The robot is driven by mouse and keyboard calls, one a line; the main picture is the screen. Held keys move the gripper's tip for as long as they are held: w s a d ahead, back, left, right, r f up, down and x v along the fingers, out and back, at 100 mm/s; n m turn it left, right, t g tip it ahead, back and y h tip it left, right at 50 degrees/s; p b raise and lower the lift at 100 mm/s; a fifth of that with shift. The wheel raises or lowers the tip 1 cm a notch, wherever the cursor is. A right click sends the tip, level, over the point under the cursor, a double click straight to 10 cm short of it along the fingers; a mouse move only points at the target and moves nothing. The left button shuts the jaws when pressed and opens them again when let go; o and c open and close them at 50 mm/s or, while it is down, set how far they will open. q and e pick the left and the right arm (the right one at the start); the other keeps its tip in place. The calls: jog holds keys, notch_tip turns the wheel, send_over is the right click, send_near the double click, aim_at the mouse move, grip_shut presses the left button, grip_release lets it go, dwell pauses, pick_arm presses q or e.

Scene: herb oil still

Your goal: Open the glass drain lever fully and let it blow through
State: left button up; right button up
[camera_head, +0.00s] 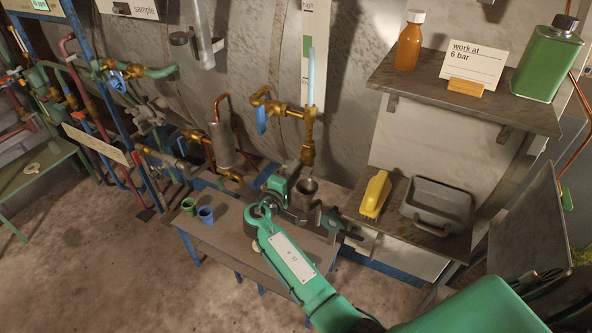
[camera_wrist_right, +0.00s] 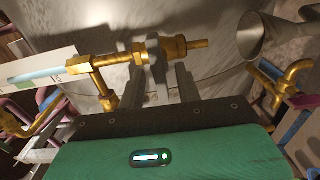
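The sight glass (camera_head: 310,75) stands upright against the grey still wall, on a brass fitting (camera_head: 308,130). In the right wrist view the glass (camera_wrist_right: 38,77) lies sideways at the left, and its brass drain valve (camera_wrist_right: 178,48) runs across the top middle. My right gripper (camera_head: 298,180) is at the lower end of this brass line. Grey finger parts (camera_wrist_right: 186,84) reach up to the valve, and a grey piece crosses it. I cannot make out the drain lever, or whether the fingers hold it. A grey funnel (camera_wrist_right: 282,36) is below the outlet. My left gripper is not in view.
A brass cock with a blue lever (camera_head: 261,120) is left of the glass. A low bench (camera_head: 225,222) holds a green cup (camera_head: 189,206) and a blue cup (camera_head: 206,215). At right, shelves hold a yellow brush (camera_head: 375,194), grey tub (camera_head: 437,205), amber bottle (camera_head: 409,45) and green can (camera_head: 546,65).

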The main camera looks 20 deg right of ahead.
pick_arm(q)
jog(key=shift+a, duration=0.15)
pick_arm(e)
jog(key=shift+c, duration=0.6)
grip_shut()
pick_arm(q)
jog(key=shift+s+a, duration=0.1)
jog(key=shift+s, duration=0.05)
pick_arm(e)
jog(key=shift+r, duration=0.1)
pick_arm(q)
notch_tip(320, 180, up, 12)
jog(key=p, duration=1.2)
pick_arm(e)
jog(key=shift+n, duration=9.1)
